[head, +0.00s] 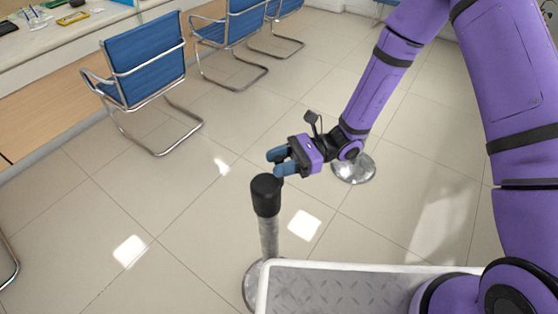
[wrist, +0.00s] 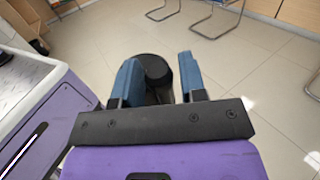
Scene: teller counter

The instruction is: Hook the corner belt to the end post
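A stanchion post with a black cylindrical head (head: 266,195) and a grey metal pole (head: 268,238) stands upright just beyond my white-rimmed base. Its round foot is partly hidden by the base. My gripper (head: 276,163) is beside the top of this post, with its blue fingers pointing left. In the wrist view the fingers (wrist: 158,62) are apart, and the black post head (wrist: 151,69) shows between and beyond them. I cannot tell whether they touch it. A second round metal foot (head: 353,170) is behind my arm, its pole hidden. No belt strap can be made out.
Blue chairs (head: 148,72) with metal frames stand along the counter (head: 60,95) at the upper left. A chair leg (head: 10,265) shows at the left edge. The tiled floor (head: 180,225) between the chairs and the post is clear.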

